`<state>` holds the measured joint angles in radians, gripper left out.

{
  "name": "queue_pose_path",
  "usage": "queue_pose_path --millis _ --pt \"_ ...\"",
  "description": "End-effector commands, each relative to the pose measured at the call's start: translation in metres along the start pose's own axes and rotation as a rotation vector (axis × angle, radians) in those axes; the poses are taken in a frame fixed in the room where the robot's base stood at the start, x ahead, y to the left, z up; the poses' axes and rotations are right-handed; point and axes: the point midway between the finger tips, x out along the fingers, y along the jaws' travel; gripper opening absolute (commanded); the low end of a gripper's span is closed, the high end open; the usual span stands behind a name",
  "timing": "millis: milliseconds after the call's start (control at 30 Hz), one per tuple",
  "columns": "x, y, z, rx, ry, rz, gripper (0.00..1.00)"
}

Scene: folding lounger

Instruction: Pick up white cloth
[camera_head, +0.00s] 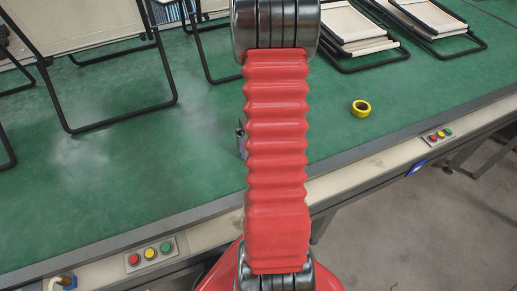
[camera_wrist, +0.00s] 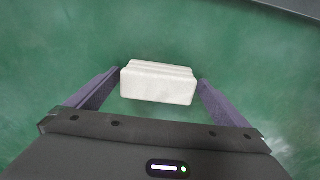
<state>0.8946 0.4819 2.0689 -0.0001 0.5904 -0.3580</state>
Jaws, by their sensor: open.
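The white cloth (camera_wrist: 158,86) is a folded, block-like bundle lying on the green surface in the middle of the wrist view. My gripper (camera_wrist: 160,78) is open, with one purple-grey finger at the cloth's left and one at its right. The fingertips are close to the cloth's two ends; whether they touch it I cannot tell. In the head view the cloth does not show, and my red ribbed arm covers the middle of the picture. Only a small dark part, perhaps of my gripper, shows beside the arm.
The green work table (camera_head: 190,185) is clear around a yellow tape roll (camera_head: 361,108) at the right. Black-framed loungers stand at the back left, and folded ones (camera_head: 350,28) lie at the back right. Button panels (camera_head: 151,253) sit along the front edge.

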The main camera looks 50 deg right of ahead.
Motion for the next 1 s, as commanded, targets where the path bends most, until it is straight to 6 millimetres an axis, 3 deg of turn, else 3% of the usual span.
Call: queue_pose_path --millis 300,1000 --pt "-0.0002 -0.0003 -0.0001 0.0 0.0 0.0 0.99" --pt "-0.0002 -0.0006 -0.0001 -0.001 0.0 0.0 0.53"
